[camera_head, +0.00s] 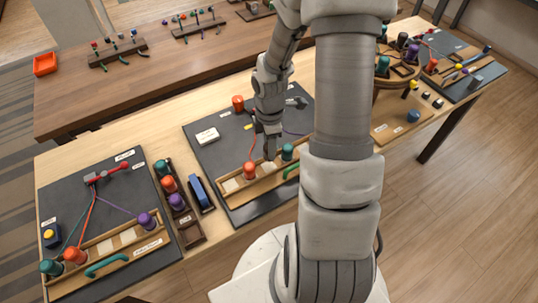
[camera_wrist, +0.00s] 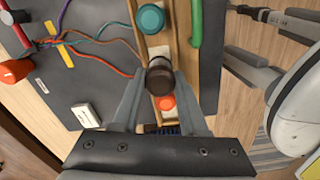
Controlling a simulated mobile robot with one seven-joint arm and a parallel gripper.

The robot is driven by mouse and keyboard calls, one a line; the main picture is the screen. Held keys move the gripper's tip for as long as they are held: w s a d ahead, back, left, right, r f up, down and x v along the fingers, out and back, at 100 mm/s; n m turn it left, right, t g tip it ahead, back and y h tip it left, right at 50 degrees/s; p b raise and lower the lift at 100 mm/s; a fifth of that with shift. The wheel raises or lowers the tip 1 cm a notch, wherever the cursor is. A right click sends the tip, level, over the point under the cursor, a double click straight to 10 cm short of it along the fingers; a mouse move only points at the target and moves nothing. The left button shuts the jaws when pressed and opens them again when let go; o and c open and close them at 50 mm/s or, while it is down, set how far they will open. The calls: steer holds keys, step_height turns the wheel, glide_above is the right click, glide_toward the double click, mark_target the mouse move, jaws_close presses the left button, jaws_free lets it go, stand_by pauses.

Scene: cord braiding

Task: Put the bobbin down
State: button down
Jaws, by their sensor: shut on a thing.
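My gripper (camera_head: 268,148) is low over the wooden bobbin rack (camera_head: 224,188) on the middle dark mat. In the wrist view my gripper (camera_wrist: 159,78) is shut on a dark brown bobbin (camera_wrist: 160,74), seen from above, over the rack (camera_wrist: 182,45). The bobbin is over or at a pale slot; I cannot tell whether it touches. A teal bobbin (camera_wrist: 151,19) stands on one side of it and an orange bobbin (camera_wrist: 166,103) on the other. In the head view the teal (camera_head: 288,152) and orange (camera_head: 250,170) bobbins flank my gripper, and the held bobbin is hard to make out.
A green handle (camera_wrist: 195,22) runs along the rack's edge. Coloured cords (camera_wrist: 95,40) cross the mat, with another orange bobbin (camera_wrist: 10,70) and a white label block (camera_wrist: 85,115). Another braiding station (camera_head: 70,200) and a bobbin tray (camera_head: 188,232) stand at left.

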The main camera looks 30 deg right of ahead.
steer(key=shift+f+b, duration=0.3)
steer(key=shift+f, duration=1.75)
steer(key=shift+f, duration=0.35)
steer(key=shift+c, duration=2.2)
jaws_free()
step_height(320, 180, up, 13)
steer(key=shift+f+p, duration=0.15)
steer(key=shift+p, duration=0.95)
